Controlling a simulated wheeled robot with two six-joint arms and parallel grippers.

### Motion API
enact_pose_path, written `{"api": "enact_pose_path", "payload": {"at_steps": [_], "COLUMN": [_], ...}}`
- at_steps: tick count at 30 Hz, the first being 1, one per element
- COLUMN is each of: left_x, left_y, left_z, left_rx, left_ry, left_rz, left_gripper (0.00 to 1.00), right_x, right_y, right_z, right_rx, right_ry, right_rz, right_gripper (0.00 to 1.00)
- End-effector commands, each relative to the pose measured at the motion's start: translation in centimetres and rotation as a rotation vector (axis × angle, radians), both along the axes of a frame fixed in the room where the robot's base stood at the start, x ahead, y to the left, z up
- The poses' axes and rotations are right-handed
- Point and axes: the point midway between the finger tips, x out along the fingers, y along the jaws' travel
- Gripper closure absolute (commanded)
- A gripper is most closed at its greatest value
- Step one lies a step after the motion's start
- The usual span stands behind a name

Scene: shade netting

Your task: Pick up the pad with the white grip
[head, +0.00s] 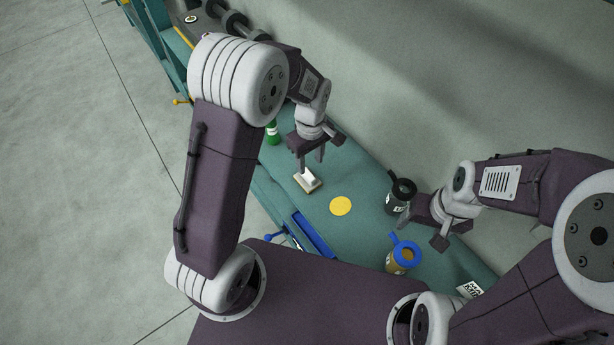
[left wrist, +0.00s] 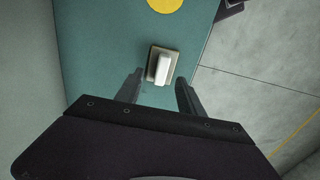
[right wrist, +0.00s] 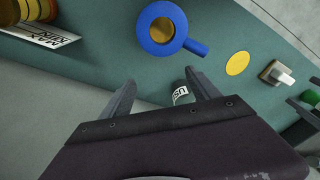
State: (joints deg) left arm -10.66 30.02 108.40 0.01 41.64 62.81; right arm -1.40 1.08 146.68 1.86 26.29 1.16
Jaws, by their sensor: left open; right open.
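The pad with the white grip (head: 309,181) lies on the green worktop, a pale flat block with a white raised handle on top. It also shows in the left wrist view (left wrist: 162,66) and at the right of the right wrist view (right wrist: 278,73). My left gripper (head: 312,163) is open and points down just above the pad. In the left wrist view the white grip appears between and just beyond the fingertips (left wrist: 159,76); no contact shows.
A yellow disc (head: 340,206) lies flat beside the pad. A green bottle (head: 273,133) stands behind left. A blue tray (head: 313,236) sits at the front edge, and a printed card (head: 470,290) lies at the right.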

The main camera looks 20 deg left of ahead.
Motion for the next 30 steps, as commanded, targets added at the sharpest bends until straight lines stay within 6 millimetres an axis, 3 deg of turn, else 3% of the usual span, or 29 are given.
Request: {"api": "enact_pose_path", "payload": {"at_steps": [6,15,22,23,27,30], "left_x": [0.0,-0.1,0.0,0.0,0.0,0.0], "left_y": [0.1,0.1,0.1,0.1,0.1,0.1], "left_z": [-1.2,-6.0,-6.3,-6.3,-6.2,-6.2], "left_rx": [0.000,0.000,0.000,0.000,0.000,0.000], "left_ry": [0.001,0.001,-0.001,-0.001,-0.001,-0.001], "left_rz": [0.001,0.000,0.000,0.000,0.000,0.000], "left_gripper": [0.55,0.55,0.55,0.60,0.99,1.00], "right_x": [0.0,0.0,0.0,0.0,0.0,0.0], "right_y": [0.0,0.0,0.0,0.0,0.0,0.0], "right_z": [0.3,1.0,1.0,1.0,1.0,1.0], "right_rx": [0.000,0.000,0.000,0.000,0.000,0.000], "right_ry": [0.000,0.000,0.000,0.000,0.000,0.000], "right_rz": [0.000,0.000,0.000,0.000,0.000,0.000], "right_gripper": [0.29,0.29,0.29,0.29,0.29,0.29]}}
